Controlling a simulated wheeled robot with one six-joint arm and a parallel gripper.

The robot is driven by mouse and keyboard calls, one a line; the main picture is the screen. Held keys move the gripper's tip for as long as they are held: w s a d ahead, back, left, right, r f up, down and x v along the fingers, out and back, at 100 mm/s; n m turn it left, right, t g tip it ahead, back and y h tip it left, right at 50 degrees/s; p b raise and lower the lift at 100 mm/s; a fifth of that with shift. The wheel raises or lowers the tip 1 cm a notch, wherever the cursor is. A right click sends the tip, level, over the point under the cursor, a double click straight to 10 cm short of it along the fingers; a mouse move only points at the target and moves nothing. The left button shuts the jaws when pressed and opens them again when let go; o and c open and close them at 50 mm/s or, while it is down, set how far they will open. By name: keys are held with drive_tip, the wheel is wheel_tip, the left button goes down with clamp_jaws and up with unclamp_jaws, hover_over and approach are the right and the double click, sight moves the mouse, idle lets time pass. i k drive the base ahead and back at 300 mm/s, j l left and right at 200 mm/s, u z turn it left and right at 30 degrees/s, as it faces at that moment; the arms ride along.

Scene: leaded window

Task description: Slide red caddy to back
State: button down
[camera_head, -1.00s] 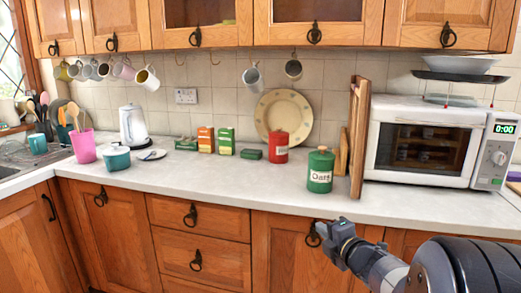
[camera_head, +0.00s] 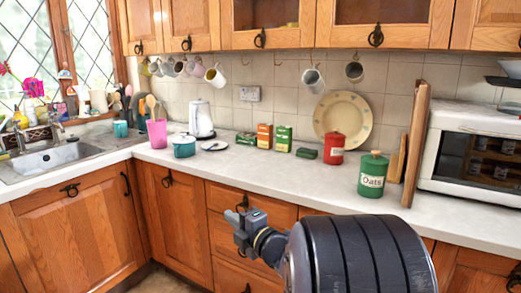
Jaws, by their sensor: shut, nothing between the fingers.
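The red caddy (camera_head: 334,149) is an upright red canister with a lid and a pale label. It stands on the worktop in front of a large cream plate (camera_head: 342,112) that leans on the tiled wall. A green canister marked Oats (camera_head: 373,176) stands nearer the front edge, to the right of the red caddy. My gripper (camera_head: 234,225) is shut and empty. It shows in front of the drawers, lower in the picture and left of the red caddy, well apart from it.
Small boxes (camera_head: 284,138) stand left of the red caddy, with a low green tin (camera_head: 307,153) close beside it. A wooden board (camera_head: 415,145) and a microwave (camera_head: 475,150) are at right. The worktop (camera_head: 270,178) in front is clear. A sink (camera_head: 50,157) is at left.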

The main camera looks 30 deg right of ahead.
sight(334, 149)
drive_tip(key=i+l+u, duration=0.1)
drive_tip(key=u, duration=1.6)
drive_tip(key=i+l+u, duration=0.1)
drive_tip(key=l+u, duration=0.15)
drive_tip(key=l, duration=0.15)
drive_tip(key=l+u, duration=0.2)
drive_tip(key=l, duration=0.15)
drive_tip(key=l+z, duration=0.6)
drive_tip(key=z, duration=0.15)
drive_tip(key=i+l+z, duration=0.15)
drive_tip(key=z, duration=0.25)
drive_tip(key=l+z, duration=0.1)
drive_tip(key=z, duration=0.35)
drive_tip(key=l+z, duration=0.1)
drive_tip(key=z, duration=0.35)
drive_tip(key=i+z, duration=0.1)
drive_tip(key=z, duration=0.35)
drive_tip(key=i+l+z, duration=0.1)
drive_tip(key=z, duration=0.85)
